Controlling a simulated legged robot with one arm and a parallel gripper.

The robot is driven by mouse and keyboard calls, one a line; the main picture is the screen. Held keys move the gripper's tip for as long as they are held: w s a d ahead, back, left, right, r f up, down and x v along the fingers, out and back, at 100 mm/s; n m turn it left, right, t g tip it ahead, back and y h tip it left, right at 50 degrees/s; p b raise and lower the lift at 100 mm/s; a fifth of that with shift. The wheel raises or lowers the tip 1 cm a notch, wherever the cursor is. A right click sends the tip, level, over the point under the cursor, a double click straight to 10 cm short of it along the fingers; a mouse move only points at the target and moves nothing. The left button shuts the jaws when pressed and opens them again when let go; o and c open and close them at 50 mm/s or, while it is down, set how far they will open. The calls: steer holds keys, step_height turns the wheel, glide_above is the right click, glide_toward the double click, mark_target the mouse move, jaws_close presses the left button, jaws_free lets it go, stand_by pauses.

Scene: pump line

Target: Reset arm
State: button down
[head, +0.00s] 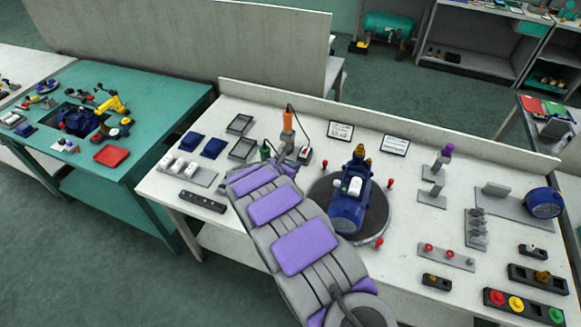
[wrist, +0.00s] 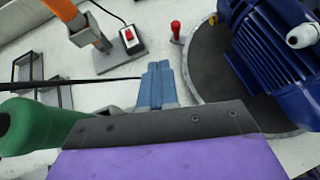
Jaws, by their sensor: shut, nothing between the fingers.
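My gripper (wrist: 158,84) shows in the wrist view as two blue fingers pressed together, with nothing between them. In the head view my grey and purple arm reaches over the white bench, and its end is near the orange-handled tool (head: 288,121) on its stand. The fingers are largely hidden there. The blue pump (head: 347,207) sits on the dark round plate (head: 318,192), to the right of my arm. In the wrist view the pump (wrist: 270,50) is to the right of the fingers, apart from them.
A green object (wrist: 35,125) is close at left in the wrist view. A red-switched box (wrist: 131,39) and a red peg (wrist: 176,30) are beyond the fingers. Blue bins (head: 214,147) and a grey tray (head: 187,172) lie left of my arm. Colored buttons (head: 516,303) are at front right.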

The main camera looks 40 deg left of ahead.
steer(key=shift+v, duration=0.8)
steer(key=w+d+r+n+y, duration=0.2)
steer(key=w+d+r+n, duration=0.15)
steer(key=r, duration=0.35)
steer(key=w+d+r+n+y, duration=0.2)
steer(key=w+r+n, duration=0.3)
steer(key=r, duration=0.3)
steer(key=s+d+r+n+g+y, duration=0.2)
steer(key=d+r+n+g, duration=0.1)
steer(key=d+r+n, duration=0.65)
steer(key=s+d+f+n+g+h, duration=0.2)
steer(key=s+d+n+g, duration=0.3)
steer(key=s+d, duration=1.4)
steer(key=s+d+f+n+g+h, duration=0.1)
steer(key=s+d+n+g+h, duration=0.2)
steer(key=s+d+n, duration=1)
steer(key=s+d+g, duration=0.2)
steer(key=s+d, duration=0.5)
steer(key=s, duration=0.2)
steer(key=shift+f+h, duration=0.35)
steer(key=shift+h, duration=0.05)
steer(key=shift+d, duration=0.1)
